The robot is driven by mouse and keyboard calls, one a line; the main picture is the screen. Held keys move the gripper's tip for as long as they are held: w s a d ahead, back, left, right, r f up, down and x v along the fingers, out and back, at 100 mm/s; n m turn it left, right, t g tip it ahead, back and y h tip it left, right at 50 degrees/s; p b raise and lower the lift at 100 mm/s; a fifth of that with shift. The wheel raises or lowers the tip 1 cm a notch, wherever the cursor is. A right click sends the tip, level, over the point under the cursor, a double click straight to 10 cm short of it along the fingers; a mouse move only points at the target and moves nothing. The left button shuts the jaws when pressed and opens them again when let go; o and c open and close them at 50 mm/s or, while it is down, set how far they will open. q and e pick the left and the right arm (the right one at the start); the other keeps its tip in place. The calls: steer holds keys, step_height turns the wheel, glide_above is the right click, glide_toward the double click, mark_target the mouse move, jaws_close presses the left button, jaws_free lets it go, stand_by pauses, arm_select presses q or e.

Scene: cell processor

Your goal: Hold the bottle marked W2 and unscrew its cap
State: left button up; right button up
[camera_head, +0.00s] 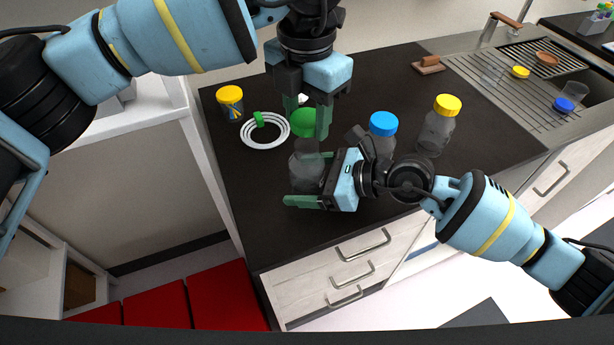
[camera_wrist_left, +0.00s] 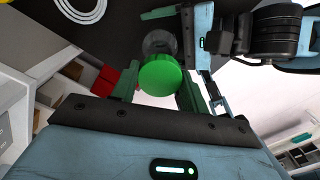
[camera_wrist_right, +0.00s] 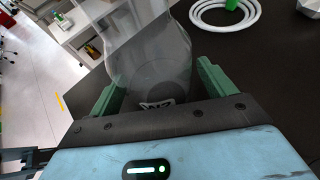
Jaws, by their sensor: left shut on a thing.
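A clear bottle with a green cap (camera_head: 304,122) stands on the dark counter, and its body (camera_head: 303,172) shows below the cap. In the right wrist view the clear bottle (camera_wrist_right: 150,65) has a small upside-down label near its base that seems to read W2. My left gripper (camera_head: 308,118) comes from above and is shut on the green cap, which also shows between the fingers in the left wrist view (camera_wrist_left: 160,76). My right gripper (camera_head: 308,180) reaches in from the right, its fingers open on either side of the bottle body, with a gap beside one finger.
A blue-capped bottle (camera_head: 382,124) stands close behind my right wrist, and a yellow-capped bottle (camera_head: 440,122) stands further right. A white ring (camera_head: 264,140) and a yellow-lidded jar (camera_head: 230,101) lie to the left. The sink (camera_head: 500,80) is at the back right.

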steer(key=v, duration=1.2)
arm_select(q)
steer(key=shift+d, duration=0.1)
arm_select(e)
steer(key=shift+s+d, duration=0.1)
stand_by(0.3)
